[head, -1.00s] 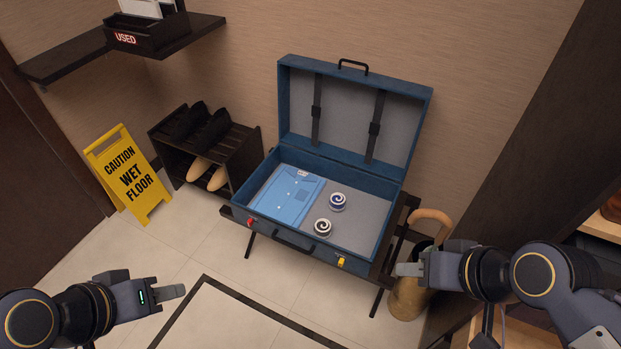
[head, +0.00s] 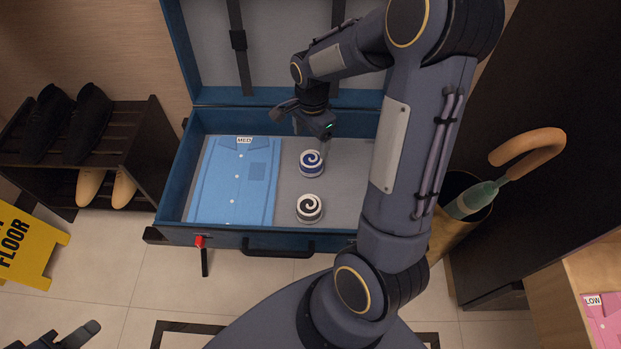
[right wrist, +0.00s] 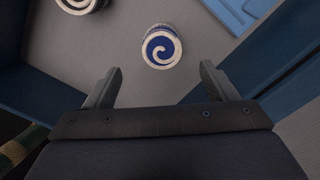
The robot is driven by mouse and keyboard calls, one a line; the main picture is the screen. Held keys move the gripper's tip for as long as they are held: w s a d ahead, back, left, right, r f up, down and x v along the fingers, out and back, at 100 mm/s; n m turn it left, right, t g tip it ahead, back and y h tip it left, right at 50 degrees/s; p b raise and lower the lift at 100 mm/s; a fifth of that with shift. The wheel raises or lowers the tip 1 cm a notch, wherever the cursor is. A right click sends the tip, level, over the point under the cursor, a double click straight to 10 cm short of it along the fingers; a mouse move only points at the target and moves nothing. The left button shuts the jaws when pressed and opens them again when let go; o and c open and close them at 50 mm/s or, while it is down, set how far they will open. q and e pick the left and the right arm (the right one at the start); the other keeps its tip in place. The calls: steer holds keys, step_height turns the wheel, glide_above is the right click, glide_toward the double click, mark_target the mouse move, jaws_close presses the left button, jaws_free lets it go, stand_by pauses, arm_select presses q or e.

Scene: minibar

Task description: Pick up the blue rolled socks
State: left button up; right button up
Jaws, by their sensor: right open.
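The blue rolled socks (head: 312,163), a small roll with a blue and white spiral end, lie on the grey floor of the open blue suitcase (head: 262,237). My right gripper (head: 300,120) is over the suitcase, just behind the socks. In the right wrist view its jaws (right wrist: 160,70) are open and empty, and the blue rolled socks (right wrist: 161,46) sit ahead, centred between the fingertips and not touched. My left gripper (head: 82,334) shows only partly at the bottom left, far from the suitcase; its jaw gap cannot be made out.
Black-and-white rolled socks (head: 309,208) lie just in front of the blue ones. A folded blue shirt (head: 232,185) fills the suitcase's left side. The raised lid (head: 283,45) stands behind. A shoe rack (head: 140,150) is left; an umbrella holder (head: 462,215) is right.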

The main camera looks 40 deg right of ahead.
mark_target(310, 158)
steer(key=f, duration=0.2)
steer(key=f+b, duration=0.1)
steer(key=f, duration=0.1)
steer(key=shift+w+d, duration=0.15)
steer(key=shift+d, duration=0.05)
step_height(310, 158, down, 5)
steer(key=b, duration=0.2)
steer(key=shift+a+f+b, duration=0.15)
steer(key=shift+f+b, duration=0.05)
steer(key=shift+b, duration=0.2)
steer(key=shift+r, duration=0.1)
steer(key=c, duration=1.1)
